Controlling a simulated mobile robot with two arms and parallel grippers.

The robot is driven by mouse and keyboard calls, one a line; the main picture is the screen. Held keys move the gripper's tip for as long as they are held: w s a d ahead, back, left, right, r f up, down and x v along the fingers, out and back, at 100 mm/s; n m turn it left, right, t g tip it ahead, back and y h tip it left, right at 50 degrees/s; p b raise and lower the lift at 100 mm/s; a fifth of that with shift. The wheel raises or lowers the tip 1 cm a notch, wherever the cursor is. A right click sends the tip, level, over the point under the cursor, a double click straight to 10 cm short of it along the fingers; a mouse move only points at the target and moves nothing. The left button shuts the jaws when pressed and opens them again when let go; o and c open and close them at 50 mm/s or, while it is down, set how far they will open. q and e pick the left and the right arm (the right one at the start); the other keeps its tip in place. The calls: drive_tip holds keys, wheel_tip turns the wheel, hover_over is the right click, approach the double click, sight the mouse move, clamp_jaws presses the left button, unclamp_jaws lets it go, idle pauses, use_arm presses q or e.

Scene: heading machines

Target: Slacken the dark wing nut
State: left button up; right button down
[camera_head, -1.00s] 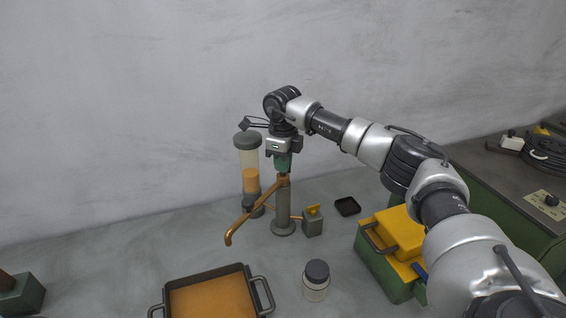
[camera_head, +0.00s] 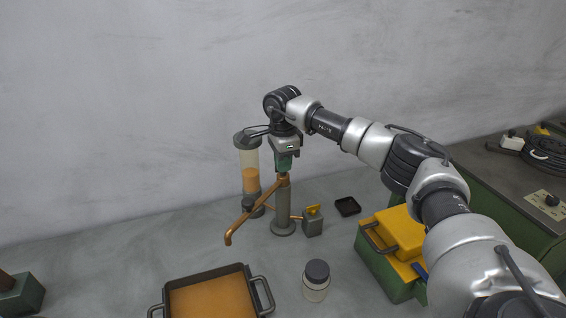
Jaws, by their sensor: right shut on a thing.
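A grey post (camera_head: 283,208) with a round foot stands near the wall, and a copper-coloured spout (camera_head: 243,222) slopes down to the left from its top. My right gripper (camera_head: 284,170) points straight down over the top of the post. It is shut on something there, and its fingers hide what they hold. The dark wing nut cannot be made out; the jaws cover the spot at the post's top. My left gripper is not in view.
A clear cylinder with orange contents (camera_head: 250,178) stands close left of the post. A small grey box with a yellow part (camera_head: 312,226), a black dish (camera_head: 347,206), a dark-lidded jar (camera_head: 316,282), an orange-filled pan (camera_head: 205,270) and a green-yellow case (camera_head: 372,270) stand around it.

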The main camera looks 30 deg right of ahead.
drive_tip(key=shift+s+f, duration=0.15)
drive_tip(key=shift+f, duration=0.15)
drive_tip(key=c, duration=1.3)
unclamp_jaws()
drive_tip(key=shift+r, duration=0.1)
drive_tip(key=shift+w+r, duration=0.2)
wheel_tip(320, 180, up, 10)
drive_tip(key=shift+r+b, duration=0.2)
drive_tip(key=shift+b, duration=0.85)
drive_tip(key=shift+s+f, duration=0.1)
